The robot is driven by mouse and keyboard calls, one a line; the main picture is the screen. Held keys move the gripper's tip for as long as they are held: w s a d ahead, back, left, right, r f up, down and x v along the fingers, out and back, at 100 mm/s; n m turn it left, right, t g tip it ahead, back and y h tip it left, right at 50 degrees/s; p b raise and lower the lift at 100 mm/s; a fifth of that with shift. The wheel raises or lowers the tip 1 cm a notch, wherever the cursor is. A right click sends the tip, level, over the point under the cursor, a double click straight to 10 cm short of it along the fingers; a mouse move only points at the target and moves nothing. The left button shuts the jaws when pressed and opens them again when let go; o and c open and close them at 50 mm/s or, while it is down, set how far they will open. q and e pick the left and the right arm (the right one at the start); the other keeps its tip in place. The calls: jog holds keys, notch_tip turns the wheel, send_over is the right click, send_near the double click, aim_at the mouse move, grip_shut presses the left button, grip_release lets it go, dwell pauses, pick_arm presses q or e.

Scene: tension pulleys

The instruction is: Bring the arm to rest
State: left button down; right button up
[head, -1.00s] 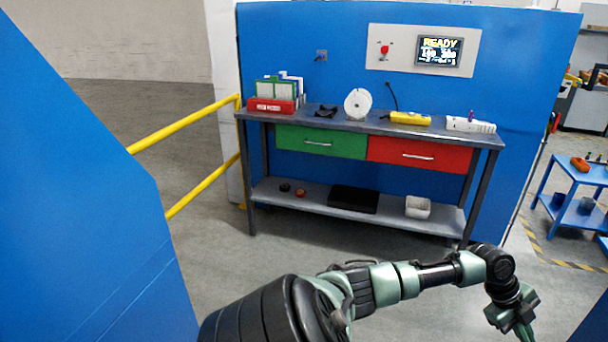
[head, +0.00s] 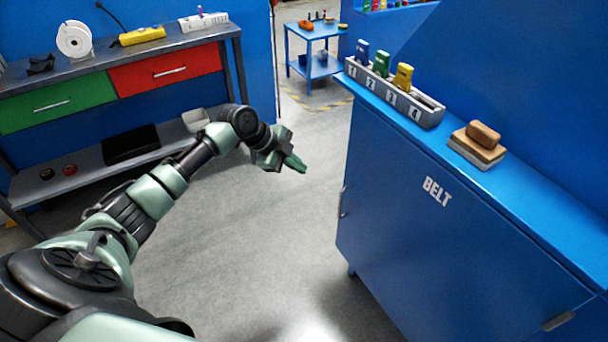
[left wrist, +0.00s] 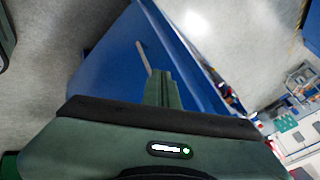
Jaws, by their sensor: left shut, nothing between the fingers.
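My left arm reaches in from the left in the head view, bent at the elbow. Its gripper (head: 291,164) hangs over bare floor between the workbench and the blue BELT cabinet (head: 420,230). The fingers are together and hold nothing. In the left wrist view the green fingers (left wrist: 162,88) also show closed, with a blue panel behind them. The gripper touches nothing that I can see. My right gripper is in neither view.
The workbench (head: 215,32) with a green drawer (head: 60,103) and a red drawer (head: 165,70) stands at the left. A numbered rack (head: 395,100) and a sanding-block-like brown item (head: 477,145) sit on the cabinet top. A blue cart (head: 313,68) stands behind. The floor between is clear.

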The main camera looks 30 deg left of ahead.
pick_arm(q)
notch_tip(320, 180, up, 3)
jog(key=s+a, duration=0.1)
jog(key=a, duration=0.2)
jog(key=s+a+f+n+y, duration=0.1)
jog(key=s+f+n, duration=0.15)
jog(key=f, duration=0.75)
jog(key=s+a+f+n+y, duration=0.15)
jog(key=f+n, duration=0.25)
jog(key=f, duration=0.6)
jog(key=s+d+f+n+g+y+p, duration=0.15)
jog(key=s+f+n, duration=0.25)
jog(key=s+f, duration=1)
jog(key=s+d+f+n+g, duration=0.1)
jog(key=s+d+f, duration=0.4)
jog(key=s, duration=0.6)
jog(key=s+d+f+n+g, duration=0.1)
jog(key=s+d+f, duration=0.4)
jog(key=s, duration=0.6)
jog(key=s+d+f+n+g+p, duration=0.1)
jog(key=s+d+f, duration=0.4)
jog(key=s, duration=0.6)
jog(key=shift+s+d+f+n+y, duration=0.25)
jog(key=shift+f+n, duration=0.2)
jog(key=shift+f, duration=0.5)
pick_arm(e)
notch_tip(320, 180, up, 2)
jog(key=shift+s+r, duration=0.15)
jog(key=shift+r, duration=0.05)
